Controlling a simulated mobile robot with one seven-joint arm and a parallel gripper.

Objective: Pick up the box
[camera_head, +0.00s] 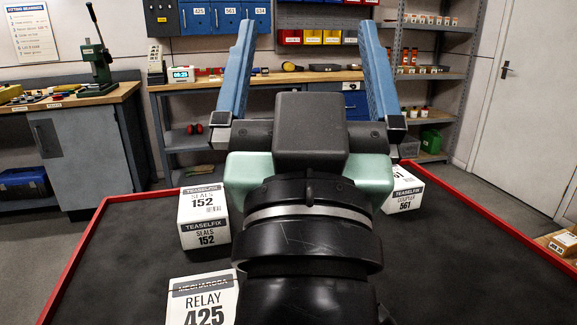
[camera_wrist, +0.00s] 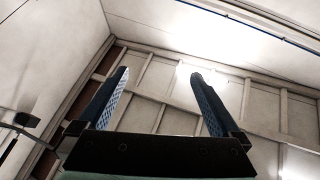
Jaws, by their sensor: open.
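My gripper (camera_head: 305,75) is open and empty, its two blue fingers raised and spread wide in the head view. In the wrist view my gripper (camera_wrist: 160,105) points up at the wall and ceiling, with nothing between the fingers. Three white boxes stand on the dark table top. The SEALS 152 box (camera_head: 204,217) is left of my arm. The RELAY 425 box (camera_head: 202,300) is nearer, at the bottom, cut off by the frame edge and partly behind my arm. The COUPLER 561 box (camera_head: 404,190) is at the right, partly hidden by my gripper. None touches the fingers.
The table has a red raised rim (camera_head: 83,236) and bare dark surface (camera_head: 120,265) on the left and right. Beyond stand a workbench (camera_head: 180,86) and shelves (camera_head: 437,76). A cardboard carton (camera_head: 565,243) is at the right edge.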

